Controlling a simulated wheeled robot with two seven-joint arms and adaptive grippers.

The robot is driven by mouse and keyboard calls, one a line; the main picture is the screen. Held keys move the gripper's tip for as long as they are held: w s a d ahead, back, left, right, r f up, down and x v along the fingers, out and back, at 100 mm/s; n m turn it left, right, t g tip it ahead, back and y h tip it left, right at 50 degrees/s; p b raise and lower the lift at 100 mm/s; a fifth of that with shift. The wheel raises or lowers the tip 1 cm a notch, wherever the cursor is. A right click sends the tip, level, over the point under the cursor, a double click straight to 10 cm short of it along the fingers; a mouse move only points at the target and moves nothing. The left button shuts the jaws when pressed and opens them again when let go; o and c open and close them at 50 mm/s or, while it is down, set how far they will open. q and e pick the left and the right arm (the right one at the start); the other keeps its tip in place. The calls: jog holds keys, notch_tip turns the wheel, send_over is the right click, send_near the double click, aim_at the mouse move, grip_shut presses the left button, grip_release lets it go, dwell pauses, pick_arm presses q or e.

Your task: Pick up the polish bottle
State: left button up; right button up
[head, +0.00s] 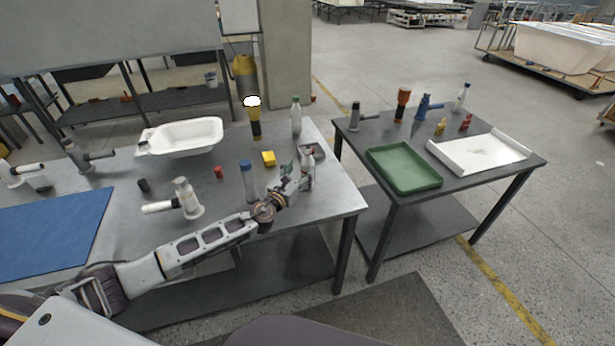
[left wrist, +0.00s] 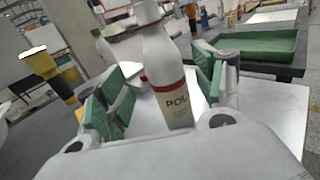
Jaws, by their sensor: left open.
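The polish bottle, white with a tan lower label reading "POL", stands upright in the left wrist view (left wrist: 168,85). In the head view it shows near the table's right edge (head: 309,160), partly hidden by my gripper. My left gripper (head: 295,174) reaches it from the left arm. In the left wrist view its two green-padded fingers (left wrist: 158,80) are spread, one on each side of the bottle. A gap shows at the left finger; on the right the gap looks small. My right gripper is not in view.
A second table holds a green tray (head: 404,168) and white tray (head: 478,152).

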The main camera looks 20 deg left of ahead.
aim_at(304, 167)
pick_arm(q)
jog(key=shift+w+d+r, duration=0.1)
jog(key=shift+w+d, duration=0.1)
jog(key=shift+w, duration=0.4)
jog(key=shift+w+d+r, duration=0.1)
jog(key=shift+w+d, duration=0.1)
jog(key=shift+w, duration=0.4)
jog(key=shift+w+d, duration=0.15)
jog(key=shift+w, duration=0.6)
jog(key=shift+w+d, duration=0.1)
jog(key=shift+w, duration=0.4)
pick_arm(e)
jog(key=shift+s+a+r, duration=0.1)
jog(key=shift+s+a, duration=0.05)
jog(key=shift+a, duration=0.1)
pick_arm(q)
jog(key=c, duration=0.9)
grip_shut()
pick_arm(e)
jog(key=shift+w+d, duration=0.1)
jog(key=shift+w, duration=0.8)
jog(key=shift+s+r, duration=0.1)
